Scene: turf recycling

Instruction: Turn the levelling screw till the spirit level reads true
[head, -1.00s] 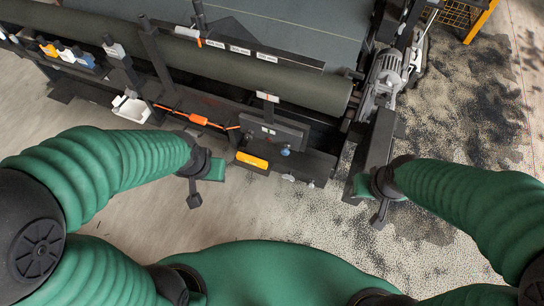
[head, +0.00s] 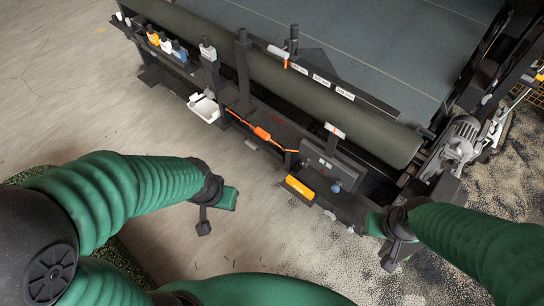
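A yellow bar (head: 300,188), which looks like the spirit level, lies on the near ledge of the dark machine frame; its bubble is too small to read. Beside it to the right is a small blue-grey knob (head: 336,187), possibly the levelling screw. My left gripper (head: 218,214) is empty over the bare floor, left of the yellow bar, its fingers apart. My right gripper (head: 379,243) is empty to the right of and nearer than the knob, its fingers apart, in front of the frame's end. Neither gripper visibly touches the bar or knob.
A long dark roller (head: 300,95) runs along the machine above the ledge. An orange strap or tool (head: 262,134) and a white tray (head: 204,107) are farther left. A grey motor (head: 459,140) stands at the right.

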